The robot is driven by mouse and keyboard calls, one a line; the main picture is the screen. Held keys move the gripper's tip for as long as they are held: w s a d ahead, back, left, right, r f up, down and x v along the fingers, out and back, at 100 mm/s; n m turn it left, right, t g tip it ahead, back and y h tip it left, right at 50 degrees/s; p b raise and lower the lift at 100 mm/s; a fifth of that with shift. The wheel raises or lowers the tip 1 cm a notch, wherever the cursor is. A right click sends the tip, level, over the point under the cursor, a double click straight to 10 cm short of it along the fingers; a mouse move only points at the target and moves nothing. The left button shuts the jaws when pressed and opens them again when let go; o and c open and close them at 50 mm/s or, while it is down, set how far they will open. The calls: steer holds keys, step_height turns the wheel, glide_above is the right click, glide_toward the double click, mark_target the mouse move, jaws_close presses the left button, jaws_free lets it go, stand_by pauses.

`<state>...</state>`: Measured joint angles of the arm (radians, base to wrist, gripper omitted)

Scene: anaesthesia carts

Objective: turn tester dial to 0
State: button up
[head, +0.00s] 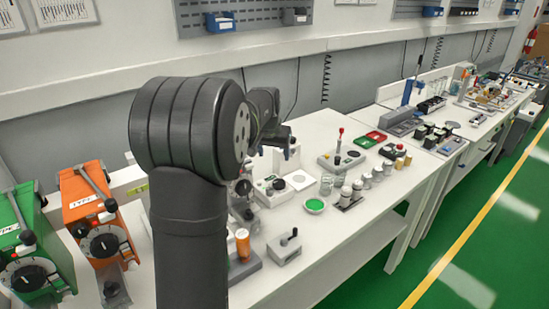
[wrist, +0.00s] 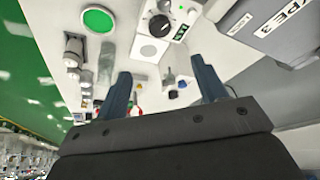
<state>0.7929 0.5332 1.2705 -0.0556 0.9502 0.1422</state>
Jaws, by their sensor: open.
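A white box (head: 270,196) with a dark round dial (head: 278,184) and a pale disc stands on the bench in the head view. It looks like the tester, but I cannot read its markings. In the wrist view the same white box (wrist: 138,46) shows at the top centre, with its black dial (wrist: 158,26) near the top edge. The dial's setting is too small to tell. My gripper (wrist: 164,78) is open, with its two dark fingers apart and nothing between them. It is above the bench and apart from the dial. In the head view my arm hides part of the bench.
A grey unit labelled TYPE 3 (wrist: 275,25) is at the wrist view's upper right. An orange unit (head: 88,205) and a green unit (head: 22,240) stand at left. A green-topped dish (head: 315,205), small bottles (head: 346,194) and a lever box (head: 285,248) crowd the bench.

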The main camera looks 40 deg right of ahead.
stand_by(0.3)
steer(key=n+t, duration=0.1)
steer(key=n, duration=0.3)
glide_toward(279, 183)
steer(key=shift+y, duration=0.4)
steer(key=x, duration=0.8)
steer(key=shift+w+d+f, duration=0.15)
steer(key=shift+d+f, duration=0.1)
steer(key=shift+d, duration=0.25)
steer(key=shift+m, duration=0.3)
steer(key=c, duration=1)
